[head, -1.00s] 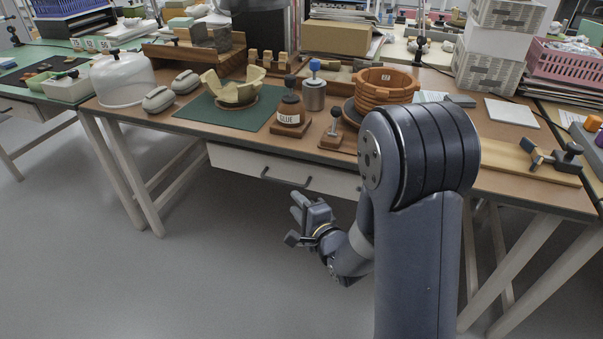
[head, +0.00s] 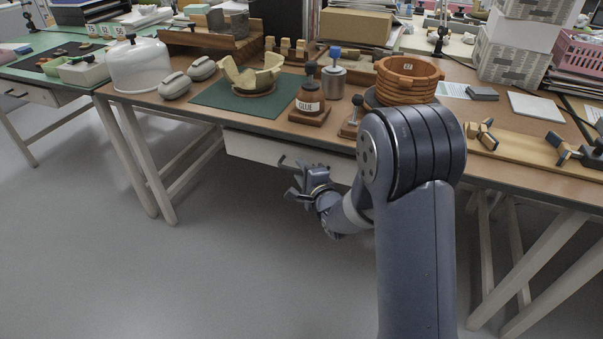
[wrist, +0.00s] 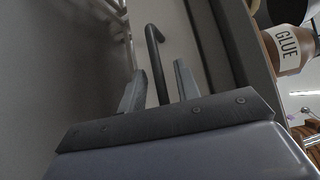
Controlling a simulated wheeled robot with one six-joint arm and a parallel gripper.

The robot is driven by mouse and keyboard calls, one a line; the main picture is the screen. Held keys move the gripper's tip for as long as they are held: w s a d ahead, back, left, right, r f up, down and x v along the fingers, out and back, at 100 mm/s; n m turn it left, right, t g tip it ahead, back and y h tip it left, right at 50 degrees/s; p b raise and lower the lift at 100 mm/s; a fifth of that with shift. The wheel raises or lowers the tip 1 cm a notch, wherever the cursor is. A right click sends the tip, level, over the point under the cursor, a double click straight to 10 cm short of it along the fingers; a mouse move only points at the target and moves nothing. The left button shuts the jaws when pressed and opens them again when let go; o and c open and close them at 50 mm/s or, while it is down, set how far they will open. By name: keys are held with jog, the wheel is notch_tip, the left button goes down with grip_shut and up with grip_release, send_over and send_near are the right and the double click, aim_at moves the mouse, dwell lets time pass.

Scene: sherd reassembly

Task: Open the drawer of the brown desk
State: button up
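The brown desk (head: 145,98) has a pale drawer (head: 250,148) under its top, and the drawer looks closed. Its dark bar handle (head: 284,161) is partly hidden by my gripper (head: 298,182) in the head view. My gripper is in front of the drawer at handle height. In the wrist view the handle (wrist: 153,50) runs into the gap between the two fingers of my gripper (wrist: 159,88). The fingers are apart, with visible space on each side of the bar. I cannot tell whether either finger touches it.
On the desk stand a glue bottle (head: 309,92), an orange ringed pot (head: 408,80), a cream broken bowl (head: 252,76) on a green mat (head: 213,97), and a white dome (head: 139,65). White desk legs (head: 151,165) stand left of the drawer. The floor in front is clear.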

jog(key=shift+w, duration=0.15)
grip_shut()
dwell(0.6)
